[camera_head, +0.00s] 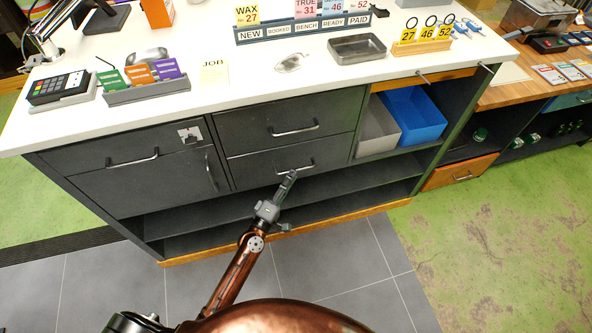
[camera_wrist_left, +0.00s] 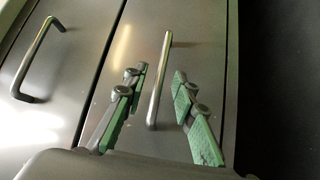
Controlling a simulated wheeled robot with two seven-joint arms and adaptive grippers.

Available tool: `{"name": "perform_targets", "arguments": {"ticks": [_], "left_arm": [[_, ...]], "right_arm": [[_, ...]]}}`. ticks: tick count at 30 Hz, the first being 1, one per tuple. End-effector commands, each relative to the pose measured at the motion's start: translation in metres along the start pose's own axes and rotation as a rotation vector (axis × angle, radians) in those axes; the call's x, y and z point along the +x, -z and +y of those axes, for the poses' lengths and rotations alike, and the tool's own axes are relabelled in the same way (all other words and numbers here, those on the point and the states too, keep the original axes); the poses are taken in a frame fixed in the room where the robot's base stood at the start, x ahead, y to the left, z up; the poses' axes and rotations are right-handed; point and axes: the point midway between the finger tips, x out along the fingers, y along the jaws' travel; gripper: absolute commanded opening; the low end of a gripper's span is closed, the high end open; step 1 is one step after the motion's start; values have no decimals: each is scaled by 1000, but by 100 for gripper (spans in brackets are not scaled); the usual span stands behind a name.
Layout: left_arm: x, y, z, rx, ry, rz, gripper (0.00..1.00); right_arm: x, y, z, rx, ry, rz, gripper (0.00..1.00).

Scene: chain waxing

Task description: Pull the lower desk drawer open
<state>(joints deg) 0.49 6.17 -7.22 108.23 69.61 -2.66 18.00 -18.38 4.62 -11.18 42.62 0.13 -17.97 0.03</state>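The lower desk drawer (camera_head: 250,168) is a dark grey front in the middle of the white-topped desk, shut beneath another drawer. Its silver bar handle (camera_head: 307,165) is partly covered by my left gripper (camera_head: 290,176) in the head view. In the left wrist view the handle (camera_wrist_left: 161,80) runs between the two green-padded fingers of the left gripper (camera_wrist_left: 160,73). The fingers are open, one on each side of the bar, with visible gaps. Whether the tips reach past the bar is hard to tell. My right gripper is not in view.
The upper drawer's handle (camera_head: 295,131) is just above; it also shows in the left wrist view (camera_wrist_left: 38,55). A cupboard door (camera_head: 150,188) is to the left, a blue bin (camera_head: 415,115) to the right. An open shelf (camera_head: 330,195) lies below. The tiled floor (camera_head: 335,262) in front is clear.

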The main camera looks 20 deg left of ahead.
Motion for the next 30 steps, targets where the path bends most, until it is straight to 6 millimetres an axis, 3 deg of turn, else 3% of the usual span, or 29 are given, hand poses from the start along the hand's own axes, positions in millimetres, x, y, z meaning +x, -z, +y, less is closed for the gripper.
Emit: {"name": "perform_targets", "arguments": {"ticks": [3,9,19,30], "left_arm": [[20,-1,1,-1,-1,0,25],[39,0,-1,2,1,-1,25],[42,0,-2,3,3,-2,25],[41,0,-2,3,3,-1,0]], "right_arm": [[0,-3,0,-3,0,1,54],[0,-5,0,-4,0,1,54],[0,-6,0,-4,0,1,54],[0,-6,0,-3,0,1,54]]}}
